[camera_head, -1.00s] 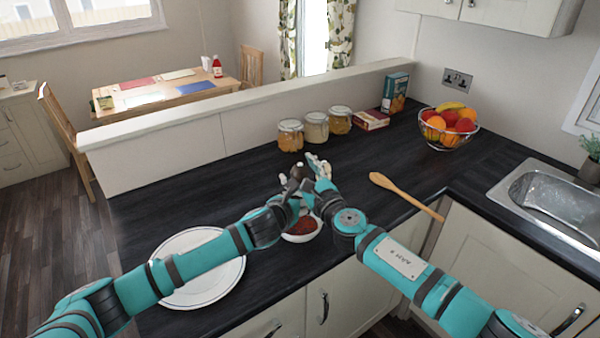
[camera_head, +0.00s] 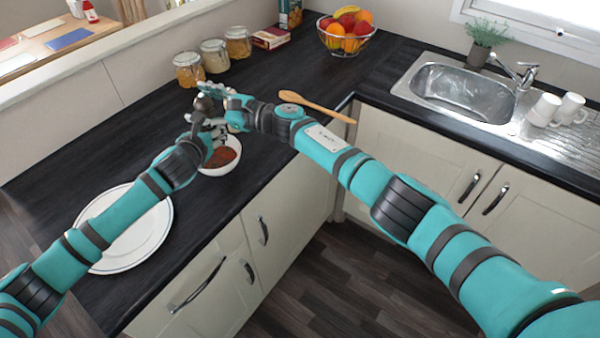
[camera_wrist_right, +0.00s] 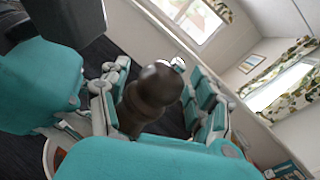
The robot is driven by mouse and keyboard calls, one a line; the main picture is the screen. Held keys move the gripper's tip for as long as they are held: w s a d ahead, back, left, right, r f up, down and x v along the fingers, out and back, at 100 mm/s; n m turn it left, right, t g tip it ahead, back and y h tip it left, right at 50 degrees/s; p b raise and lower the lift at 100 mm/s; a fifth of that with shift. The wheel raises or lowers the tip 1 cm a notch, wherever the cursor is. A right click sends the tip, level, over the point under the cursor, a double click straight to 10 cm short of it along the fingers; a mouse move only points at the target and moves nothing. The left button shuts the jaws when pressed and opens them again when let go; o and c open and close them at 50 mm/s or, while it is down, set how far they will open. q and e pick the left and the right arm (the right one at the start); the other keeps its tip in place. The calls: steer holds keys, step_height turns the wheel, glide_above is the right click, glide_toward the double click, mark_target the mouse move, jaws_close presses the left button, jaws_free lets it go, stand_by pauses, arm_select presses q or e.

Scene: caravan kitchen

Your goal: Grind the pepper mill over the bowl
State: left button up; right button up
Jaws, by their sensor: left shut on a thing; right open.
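The dark brown pepper mill (camera_head: 202,104) is held above the white bowl (camera_head: 227,169), which contains reddish-brown stuff. My left gripper (camera_head: 203,122) is shut on the mill, below its top; its fingers are partly hidden in the head view. My right gripper (camera_head: 214,90) is at the mill's upper part. In the right wrist view, the mill's round head (camera_wrist_right: 160,84) stands between the spread fingers of my right gripper (camera_wrist_right: 160,92). I cannot tell whether these fingers touch it. The bowl's rim (camera_wrist_right: 49,155) shows at the lower left there.
A white plate (camera_head: 112,262) lies on the dark counter at left. Several glass jars (camera_head: 188,70) stand behind the grippers. A wooden spoon (camera_head: 318,106) lies right of them. A fruit bowl (camera_head: 345,45), a sink (camera_head: 462,95) and mugs (camera_head: 545,109) are further right.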

steer(key=shift+r+n+g+y, duration=0.1)
steer(key=shift+n+g+y, duration=0.4)
steer(key=shift+g, duration=0.4)
steer(key=shift+d, duration=0.25)
steer(key=v, duration=1.1)
steer(key=w+a+r+m+t+h, duration=0.1)
steer(key=a+r+t, duration=0.1)
steer(key=a+r, duration=0.1)
steer(key=w+a+r+m+t+h, duration=0.1)
steer(key=a+r+m+t, duration=0.1)
steer(key=a+r, duration=0.2)
steer(key=w+a+r+m+t+h, duration=0.1)
steer(key=a+r+m+t+h, duration=0.1)
steer(key=a+r, duration=0.1)
steer(key=shift+w+a+r+t, duration=0.1)
steer(key=shift+a+t, duration=0.1)
steer(key=shift+a, duration=0.15)
steer(key=shift+a+r+t, duration=0.15)
steer(key=shift+a+t, duration=0.05)
steer(key=shift+a, duration=0.2)
step_height(320, 180, down, 11)
steer(key=shift+d+r, duration=0.1)
steer(key=shift+r, duration=0.3)
steer(key=shift+n+g+y, duration=0.3)
steer(key=shift+n+g, duration=0.1)
steer(key=shift+g, duration=0.1)
steer(key=shift+n+g+y, duration=0.3)
steer(key=shift+g+y, duration=0.1)
